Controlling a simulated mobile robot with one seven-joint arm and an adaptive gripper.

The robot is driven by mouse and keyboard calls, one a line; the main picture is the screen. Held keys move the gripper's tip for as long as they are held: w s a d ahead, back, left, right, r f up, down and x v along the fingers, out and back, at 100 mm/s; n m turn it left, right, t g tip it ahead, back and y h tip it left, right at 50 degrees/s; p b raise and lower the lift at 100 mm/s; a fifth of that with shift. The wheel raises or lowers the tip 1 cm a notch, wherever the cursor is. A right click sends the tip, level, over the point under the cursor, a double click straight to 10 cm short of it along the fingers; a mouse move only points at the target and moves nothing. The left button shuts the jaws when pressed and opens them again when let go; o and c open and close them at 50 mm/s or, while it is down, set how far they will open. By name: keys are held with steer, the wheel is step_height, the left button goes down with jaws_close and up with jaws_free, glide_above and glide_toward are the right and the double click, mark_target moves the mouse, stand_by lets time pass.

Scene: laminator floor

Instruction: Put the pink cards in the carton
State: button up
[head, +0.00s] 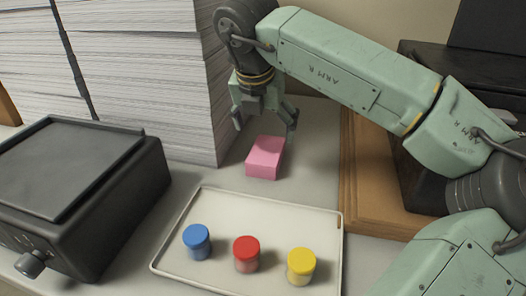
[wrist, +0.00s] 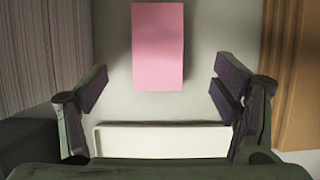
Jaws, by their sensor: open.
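The pink cards form a block (head: 265,157) standing on the grey bench top, just behind the tray. The same pink cards (wrist: 158,47) show in the wrist view, ahead of and between my fingers. My gripper (head: 263,118) is open and empty, above and just behind the pink block. In the wrist view my gripper's two fingers (wrist: 159,92) are spread wider than the block, with a gap on each side. I cannot make out a carton for certain in either view.
A pale tray (head: 270,207) holds blue (head: 197,242), red (head: 246,254) and yellow (head: 301,266) capped jars. Tall paper stacks (head: 150,75) stand close on the left. A black machine (head: 80,190) is at the left, a wooden board (head: 370,180) at the right.

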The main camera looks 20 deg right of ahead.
mark_target(266, 150)
steer(key=x, duration=0.3)
steer(key=b+x, duration=0.1)
steer(key=x, duration=0.2)
steer(key=b+x, duration=0.1)
steer(key=x, duration=0.2)
steer(key=shift+s+a+f, duration=0.1)
steer(key=shift+a+f, duration=0.2)
steer(key=shift+f, duration=0.05)
steer(key=shift+r, duration=0.1)
steer(key=shift+c, duration=0.4)
steer(key=c, duration=1.5)
